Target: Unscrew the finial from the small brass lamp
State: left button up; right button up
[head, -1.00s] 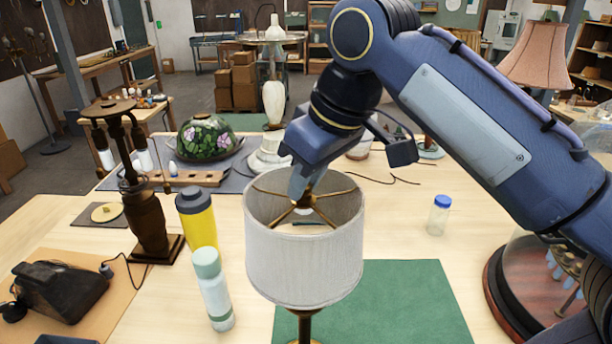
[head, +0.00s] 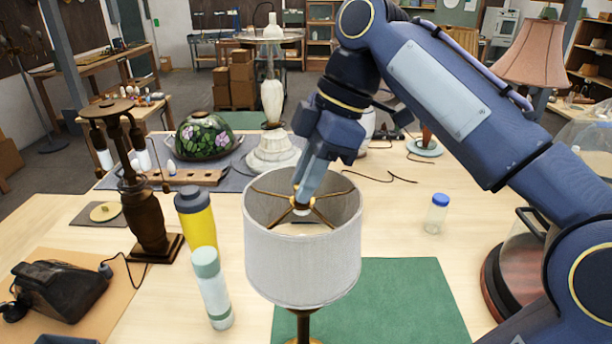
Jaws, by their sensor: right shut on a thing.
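The small brass lamp stands at the front middle of the bench, with a pale grey drum shade (head: 303,262) and a brass stem (head: 304,326) below it. Brass spider arms (head: 268,193) meet at a hub inside the open top of the shade. My right gripper (head: 301,201) reaches down from the upper right into the shade's top, its fingertips at the hub. It is shut on the finial, which the fingers mostly hide. My left gripper is not in view.
A yellow bottle (head: 202,228) and a pale green-capped bottle (head: 213,292) stand close left of the shade. A green mat (head: 410,300) lies to the right, mostly bare. A blue-capped jar (head: 436,214) and a glass dome (head: 515,262) stand further right.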

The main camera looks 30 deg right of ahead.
jog(key=shift+n, duration=0.4)
jog(key=o, duration=1)
